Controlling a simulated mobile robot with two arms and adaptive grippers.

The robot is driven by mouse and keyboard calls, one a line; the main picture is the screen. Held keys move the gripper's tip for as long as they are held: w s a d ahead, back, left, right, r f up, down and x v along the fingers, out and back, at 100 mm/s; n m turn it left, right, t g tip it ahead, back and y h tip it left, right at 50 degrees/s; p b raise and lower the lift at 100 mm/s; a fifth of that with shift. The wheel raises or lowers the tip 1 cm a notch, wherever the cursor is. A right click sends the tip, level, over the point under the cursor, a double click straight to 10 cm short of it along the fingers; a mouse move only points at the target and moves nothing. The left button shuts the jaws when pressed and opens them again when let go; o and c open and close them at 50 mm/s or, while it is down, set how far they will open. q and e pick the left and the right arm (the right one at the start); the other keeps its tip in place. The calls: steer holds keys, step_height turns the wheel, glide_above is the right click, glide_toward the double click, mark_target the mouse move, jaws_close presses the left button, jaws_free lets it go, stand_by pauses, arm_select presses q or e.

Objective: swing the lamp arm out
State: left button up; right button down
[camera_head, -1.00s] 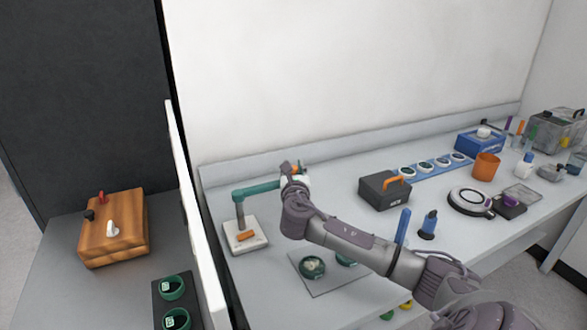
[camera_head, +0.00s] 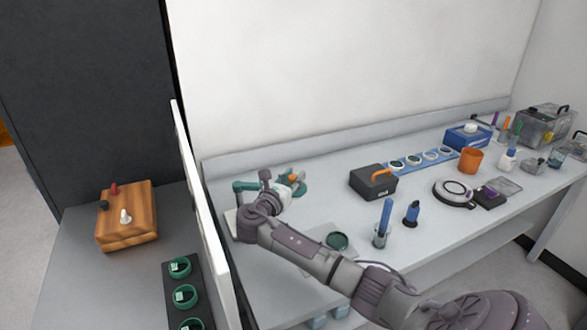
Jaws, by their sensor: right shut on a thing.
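The lamp has a green arm (camera_head: 244,186) that runs right from above its pale base (camera_head: 231,219). My right arm hides most of the base and post. At the arm's far end, a white, orange and teal lamp head (camera_head: 299,187) shows just beyond my right gripper (camera_head: 286,184). The right gripper is shut on the lamp's head end; its fingertips are partly hidden, so the exact grip point is unclear. My left gripper is out of view.
A black case with an orange handle (camera_head: 372,184) stands to the right. A white upright panel (camera_head: 203,220) borders the bench at left.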

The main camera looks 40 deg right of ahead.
steer(key=shift+s+a+r+m+g+h+p, duration=0.1)
steer(key=shift+s+a+m+g+h+p, duration=0.1)
steer(key=shift+s+a+m+g+p, duration=0.35)
steer(key=shift+s+a+m+g+h+p, duration=0.1)
steer(key=shift+a+m+g+h, duration=0.2)
steer(key=shift+g, duration=0.45)
steer(key=c, duration=0.9)
jaws_free()
step_height(320, 180, up, 10)
